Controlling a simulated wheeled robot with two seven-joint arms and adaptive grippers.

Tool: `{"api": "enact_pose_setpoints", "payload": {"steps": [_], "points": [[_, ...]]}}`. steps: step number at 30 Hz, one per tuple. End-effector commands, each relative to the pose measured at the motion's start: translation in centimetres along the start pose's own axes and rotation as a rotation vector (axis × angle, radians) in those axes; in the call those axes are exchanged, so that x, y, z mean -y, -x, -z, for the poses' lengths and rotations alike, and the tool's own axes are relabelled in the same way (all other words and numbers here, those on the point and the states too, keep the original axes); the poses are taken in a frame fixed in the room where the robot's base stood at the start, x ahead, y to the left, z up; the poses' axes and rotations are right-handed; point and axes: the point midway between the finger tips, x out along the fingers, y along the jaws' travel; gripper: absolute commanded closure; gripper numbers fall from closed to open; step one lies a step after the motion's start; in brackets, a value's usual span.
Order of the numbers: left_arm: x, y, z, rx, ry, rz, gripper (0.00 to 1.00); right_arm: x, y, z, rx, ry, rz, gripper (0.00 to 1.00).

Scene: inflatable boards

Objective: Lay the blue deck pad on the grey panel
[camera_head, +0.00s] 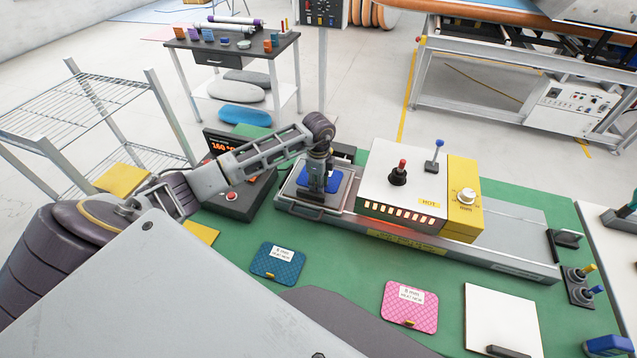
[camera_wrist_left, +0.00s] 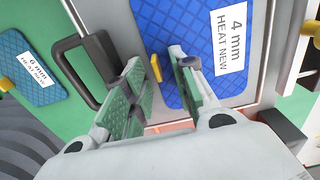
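A bright blue pad (camera_head: 341,181) marked 4 mm lies on a light grey tray-like panel (camera_head: 290,190) at the left end of the heating machine. In the left wrist view the blue pad (camera_wrist_left: 190,40) has a yellow tab (camera_wrist_left: 157,72) at its near edge. My left gripper (camera_head: 318,188) points down over this pad. In the left wrist view my left gripper (camera_wrist_left: 166,62) is open, with a gap between its green-padded fingers and the yellow tab close to one finger. I cannot tell if the fingers touch the pad. My right gripper is not in view.
A darker blue pad (camera_head: 277,264) marked 6 mm and a pink pad (camera_head: 409,306) lie on the green table (camera_head: 350,270). The white heater box (camera_head: 400,190) marked HOT stands right of my left gripper. A white board (camera_head: 500,318) and knobs (camera_head: 582,285) are at right.

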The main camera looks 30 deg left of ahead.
Motion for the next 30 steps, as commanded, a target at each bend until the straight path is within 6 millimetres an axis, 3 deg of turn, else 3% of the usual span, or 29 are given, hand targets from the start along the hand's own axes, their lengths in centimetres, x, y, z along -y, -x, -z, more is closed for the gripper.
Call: {"api": "enact_pose_setpoints", "payload": {"steps": [11, 30], "points": [[0.1, 1.9, 0.0, 0.0, 0.0, 0.002, 0.73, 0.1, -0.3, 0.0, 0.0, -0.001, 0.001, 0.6], [0.1, 10.7, 0.0, -0.001, 0.0, 0.002, 0.73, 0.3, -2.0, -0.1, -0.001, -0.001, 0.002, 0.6]]}}
